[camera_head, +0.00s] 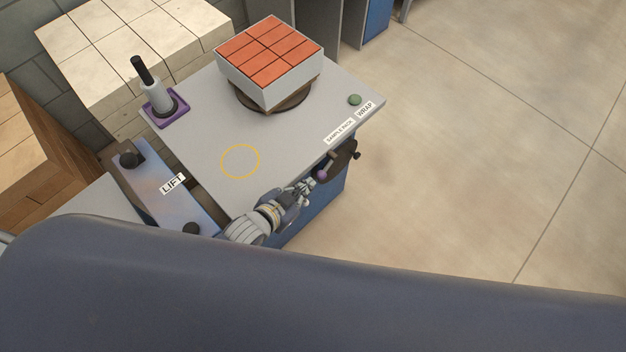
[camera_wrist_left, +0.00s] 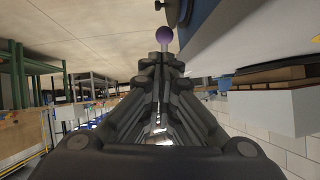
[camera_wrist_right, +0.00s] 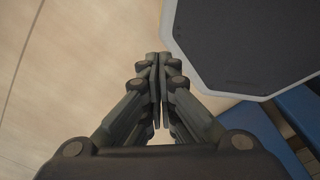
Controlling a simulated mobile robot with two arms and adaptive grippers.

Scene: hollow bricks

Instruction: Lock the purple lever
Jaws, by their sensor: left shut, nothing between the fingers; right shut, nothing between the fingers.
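The purple lever (camera_head: 322,174) is a small ball knob on a dark bracket at the front side of the grey-topped bench. My left gripper (camera_head: 309,185) is shut and empty, with its fingertips close beside the knob. In the left wrist view the purple knob (camera_wrist_left: 164,35) stands just beyond the closed fingertips (camera_wrist_left: 164,62); whether they touch it I cannot tell. My right gripper (camera_wrist_right: 158,58) is shut and empty in the right wrist view, beside a dark panel with a pale rim (camera_wrist_right: 250,45). It does not show in the head view.
The bench top (camera_head: 205,130) carries a block of orange-topped bricks (camera_head: 268,62) on a dark round turntable, a grey cylinder with a black handle (camera_head: 150,85) on a purple base, and a green button (camera_head: 354,99). A LIFT panel (camera_head: 165,195) is at left. Open floor (camera_head: 480,150) lies right.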

